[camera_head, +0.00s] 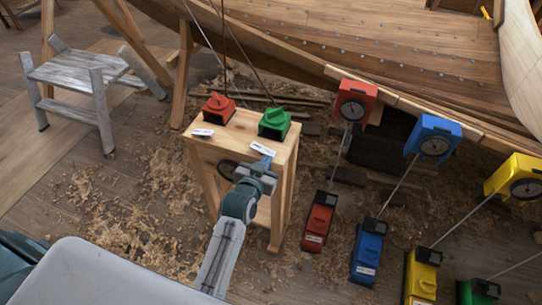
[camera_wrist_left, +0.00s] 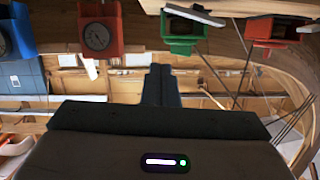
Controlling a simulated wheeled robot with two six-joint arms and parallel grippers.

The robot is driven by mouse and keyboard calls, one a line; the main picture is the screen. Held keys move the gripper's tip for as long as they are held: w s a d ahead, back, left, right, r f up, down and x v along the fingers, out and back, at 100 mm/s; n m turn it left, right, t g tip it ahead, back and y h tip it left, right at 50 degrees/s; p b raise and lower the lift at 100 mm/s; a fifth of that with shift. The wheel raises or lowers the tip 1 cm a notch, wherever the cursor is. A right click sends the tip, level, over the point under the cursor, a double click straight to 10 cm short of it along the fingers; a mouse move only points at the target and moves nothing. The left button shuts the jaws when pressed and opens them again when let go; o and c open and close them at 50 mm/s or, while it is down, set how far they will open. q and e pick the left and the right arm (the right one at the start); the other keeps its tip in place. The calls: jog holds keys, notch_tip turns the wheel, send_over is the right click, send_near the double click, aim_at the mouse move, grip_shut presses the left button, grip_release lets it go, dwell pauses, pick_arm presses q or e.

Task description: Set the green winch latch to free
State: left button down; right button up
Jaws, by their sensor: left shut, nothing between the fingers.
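The green winch (camera_head: 274,123) sits on top of the wooden stand (camera_head: 236,140), at its right side. In the left wrist view the green winch (camera_wrist_left: 190,28) shows near the top edge, as an open-fronted box. Its latch is too small for me to tell how it is set. My left gripper (camera_head: 265,160) is at the front of the stand, just below and in front of the green winch and apart from it. Its fingers (camera_wrist_left: 160,72) are together and empty. My right gripper is not in view.
Red (camera_head: 355,101), blue (camera_head: 433,136) and yellow (camera_head: 517,177) dial boxes hang right, with cords to boxes on the floor. A grey stool (camera_head: 85,75) stands left. The hull rises behind.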

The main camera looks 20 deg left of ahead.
pick_arm(q)
jog(key=shift+v, duration=1.1)
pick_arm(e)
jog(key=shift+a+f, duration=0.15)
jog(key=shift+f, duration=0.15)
pick_arm(q)
jog(key=shift+d, duration=0.15)
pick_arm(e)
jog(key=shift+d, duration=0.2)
